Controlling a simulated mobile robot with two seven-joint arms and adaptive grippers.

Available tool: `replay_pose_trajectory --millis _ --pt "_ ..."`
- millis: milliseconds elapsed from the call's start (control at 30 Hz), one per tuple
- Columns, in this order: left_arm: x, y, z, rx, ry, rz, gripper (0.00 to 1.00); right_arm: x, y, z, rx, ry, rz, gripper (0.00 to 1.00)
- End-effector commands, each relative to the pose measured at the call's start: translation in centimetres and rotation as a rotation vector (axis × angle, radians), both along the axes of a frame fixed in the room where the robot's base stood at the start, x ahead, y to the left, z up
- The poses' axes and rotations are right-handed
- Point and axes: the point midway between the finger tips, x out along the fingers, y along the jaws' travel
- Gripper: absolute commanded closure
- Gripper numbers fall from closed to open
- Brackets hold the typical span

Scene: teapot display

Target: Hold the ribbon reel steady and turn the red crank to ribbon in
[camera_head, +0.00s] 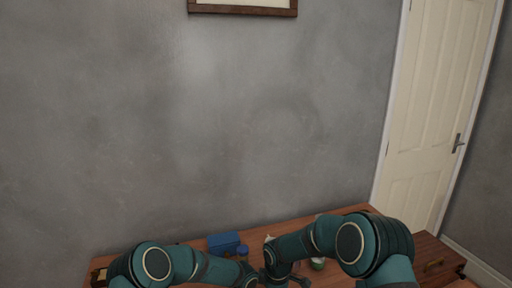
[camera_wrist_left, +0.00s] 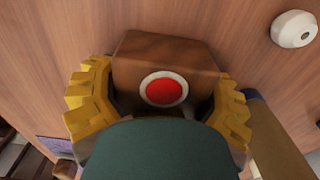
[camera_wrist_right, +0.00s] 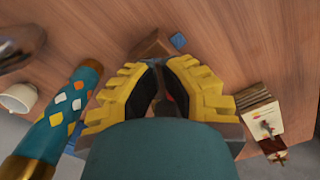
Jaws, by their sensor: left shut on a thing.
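In the left wrist view a brown wooden block (camera_wrist_left: 165,55), seemingly the ribbon reel, has a red disc (camera_wrist_left: 163,90) with a pale ring on its face. My left gripper (camera_wrist_left: 165,100) has its yellow fingers on both sides of this block and is shut on it. In the right wrist view my right gripper (camera_wrist_right: 163,75) has its fingertips close together near a wooden block (camera_wrist_right: 152,45). A small red part (camera_wrist_right: 170,98), perhaps of the crank, shows between the fingers. Whether they grip it is unclear. No ribbon can be made out. My arms hide the reel in the head view.
A blue box (camera_head: 222,243) stands on the wooden table by the grey wall. A white round knob-like object (camera_wrist_left: 294,29) lies near the left gripper. A white cup (camera_wrist_right: 18,97), a patterned teal cylinder (camera_wrist_right: 62,110) and stacked cards (camera_wrist_right: 260,118) flank the right gripper.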

Motion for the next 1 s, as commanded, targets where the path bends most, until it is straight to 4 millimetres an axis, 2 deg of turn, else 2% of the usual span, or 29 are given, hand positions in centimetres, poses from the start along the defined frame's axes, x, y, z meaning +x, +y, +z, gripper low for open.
replay_pose_trajectory --millis 33,367,800,1000 --pt "-0.3 -0.2 -0.3 0.003 0.007 -0.005 0.72 -0.6 1.1 -0.1 0.010 0.009 0.020 1.00" --pt "-0.3 -0.3 -0.3 0.002 0.007 -0.006 0.72 -0.9 0.4 0.0 0.010 0.007 0.019 1.00" --pt "-0.3 -0.2 -0.3 0.000 0.005 -0.006 0.72 -0.6 0.1 4.6 0.009 -0.001 0.012 1.00" --pt "-0.3 -0.2 -0.3 0.000 0.005 -0.005 0.72 -0.6 -0.1 5.9 0.006 0.002 0.010 1.00"
